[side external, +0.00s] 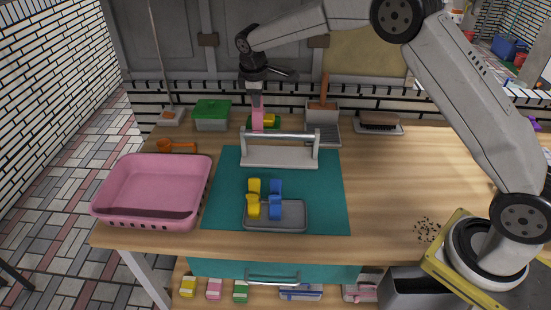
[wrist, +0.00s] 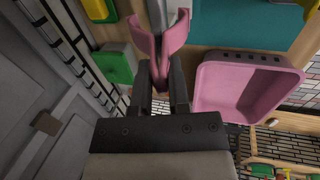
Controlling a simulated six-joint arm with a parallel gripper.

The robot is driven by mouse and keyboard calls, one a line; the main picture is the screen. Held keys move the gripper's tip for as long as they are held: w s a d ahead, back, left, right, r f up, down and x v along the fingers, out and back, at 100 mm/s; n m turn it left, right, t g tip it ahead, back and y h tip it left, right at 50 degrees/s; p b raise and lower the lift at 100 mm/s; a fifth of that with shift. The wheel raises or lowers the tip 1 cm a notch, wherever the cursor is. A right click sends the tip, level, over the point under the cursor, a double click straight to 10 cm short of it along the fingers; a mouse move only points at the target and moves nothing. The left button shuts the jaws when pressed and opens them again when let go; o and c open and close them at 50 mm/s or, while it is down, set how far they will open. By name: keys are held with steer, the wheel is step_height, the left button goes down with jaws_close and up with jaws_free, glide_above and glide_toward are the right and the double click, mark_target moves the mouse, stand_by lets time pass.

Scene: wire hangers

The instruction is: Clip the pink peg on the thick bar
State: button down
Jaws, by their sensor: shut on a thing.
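The pink peg (side external: 257,119) hangs point-down from my gripper (side external: 256,98), just above and behind the left part of the thick bar (side external: 290,135). This grey bar spans two uprights of a white stand on the teal mat. In the wrist view, my gripper (wrist: 161,92) is shut on the pink peg (wrist: 148,45), whose jaws are spread. A grey rod-like part (wrist: 158,12), probably the bar, shows between the jaws at the top edge. I cannot tell whether peg and bar touch.
A pink basket (side external: 150,185) stands left of the teal mat (side external: 325,205). A grey tray (side external: 292,215) with yellow (side external: 254,198) and blue (side external: 275,199) pegs is in front of the stand. A green-lidded box (side external: 212,113) and white container (side external: 321,112) stand behind.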

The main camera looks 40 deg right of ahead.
steer(key=x, duration=0.7)
steer(key=shift+f, duration=0.35)
stand_by(1.2)
steer(key=shift+w+d+f, duration=0.15)
steer(key=shift+w+d, duration=0.05)
stand_by(0.3)
jaws_free()
stand_by(0.4)
steer(key=shift+v, duration=3.9)
